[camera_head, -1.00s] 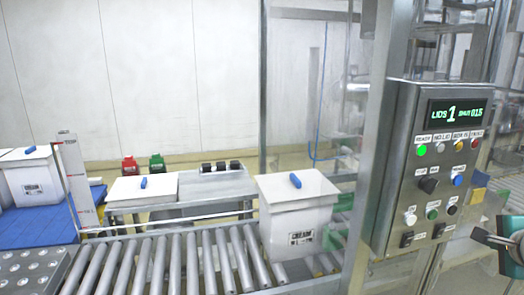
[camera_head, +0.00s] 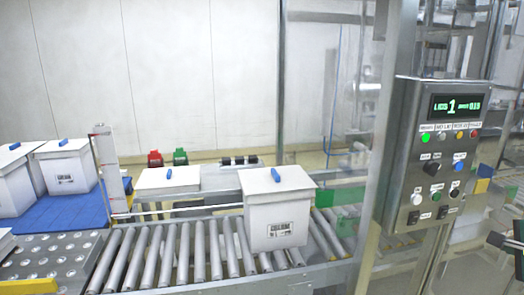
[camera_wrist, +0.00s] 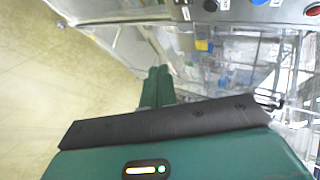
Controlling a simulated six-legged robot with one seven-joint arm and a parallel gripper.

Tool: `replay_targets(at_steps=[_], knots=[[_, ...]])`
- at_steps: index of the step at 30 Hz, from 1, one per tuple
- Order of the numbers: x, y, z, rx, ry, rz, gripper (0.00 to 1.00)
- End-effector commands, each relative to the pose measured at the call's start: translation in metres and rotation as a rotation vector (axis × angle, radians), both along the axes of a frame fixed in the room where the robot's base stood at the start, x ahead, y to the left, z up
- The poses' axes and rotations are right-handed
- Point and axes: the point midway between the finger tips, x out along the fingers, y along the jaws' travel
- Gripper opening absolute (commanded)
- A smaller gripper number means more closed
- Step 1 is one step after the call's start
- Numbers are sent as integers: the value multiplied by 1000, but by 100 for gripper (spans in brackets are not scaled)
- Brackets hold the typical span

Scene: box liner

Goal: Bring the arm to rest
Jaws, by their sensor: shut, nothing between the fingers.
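My gripper (camera_wrist: 156,86) shows in the wrist view as two teal fingers lying together beyond a black bar and teal housing. They are shut, with nothing between them. In the head view only a small dark and teal piece of my arm shows at the lower right edge; the fingers cannot be made out there. The arm is to the right of the control panel (camera_head: 434,155) in the picture. The wrist view shows pale floor on the left and a metal frame with glossy panes on the right, with no contact visible at the fingertips.
A white lidded box (camera_head: 280,215) stands on the roller conveyor (camera_head: 185,258). More white boxes (camera_head: 65,168) stand on a blue surface (camera_head: 75,212) at left. A white lid (camera_head: 168,180) lies on a table behind the rollers. Open floor (camera_wrist: 50,90) shows in the wrist view.

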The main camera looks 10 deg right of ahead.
Motion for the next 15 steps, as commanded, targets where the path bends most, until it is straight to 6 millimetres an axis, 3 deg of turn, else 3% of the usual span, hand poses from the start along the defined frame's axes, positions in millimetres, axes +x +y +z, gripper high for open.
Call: replay_targets(at_steps=[11,15], knots=[[43,100,-6,-94,120,313,0],[51,157,-11,-159,188,485,0]])
